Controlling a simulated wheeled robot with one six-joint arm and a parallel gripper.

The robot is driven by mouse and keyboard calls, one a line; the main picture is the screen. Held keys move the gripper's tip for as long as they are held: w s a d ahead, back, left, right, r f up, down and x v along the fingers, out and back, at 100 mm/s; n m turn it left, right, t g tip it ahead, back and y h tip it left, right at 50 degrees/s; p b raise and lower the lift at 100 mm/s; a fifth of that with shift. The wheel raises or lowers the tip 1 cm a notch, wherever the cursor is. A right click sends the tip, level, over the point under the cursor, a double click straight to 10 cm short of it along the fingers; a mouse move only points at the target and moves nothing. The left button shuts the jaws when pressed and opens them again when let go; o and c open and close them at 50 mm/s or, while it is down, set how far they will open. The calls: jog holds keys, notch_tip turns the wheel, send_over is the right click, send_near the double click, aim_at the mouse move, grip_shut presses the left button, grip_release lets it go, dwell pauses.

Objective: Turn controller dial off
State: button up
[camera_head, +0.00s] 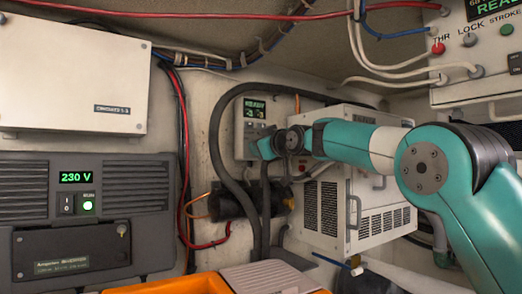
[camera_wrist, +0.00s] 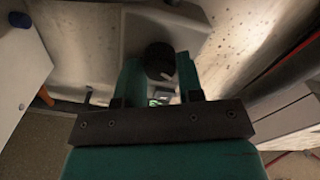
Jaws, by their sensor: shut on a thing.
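In the wrist view, the round black dial (camera_wrist: 159,57) with a light pointer mark stands between the two teal fingers of my gripper (camera_wrist: 160,76). The fingers are shut on the dial's sides. In the head view the dial is hidden by my gripper.
A grey inverter (camera_head: 85,215) showing 230 V stands at the left, below a white box (camera_head: 72,70). A vented white cabinet (camera_head: 325,215) is right of the controller. A thick black hose (camera_head: 216,140) runs close by on the left. An orange case (camera_head: 165,285) is below.

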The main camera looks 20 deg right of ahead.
jog(key=shift+n, duration=0.4)
jog(key=o, duration=0.9)
jog(key=shift+a, duration=0.1)
jog(key=shift+o, duration=0.2)
jog(key=shift+s, duration=0.15)
jog(key=b+v, duration=0.8)
jog(key=v, duration=0.9)
jog(key=shift+r, duration=0.1)
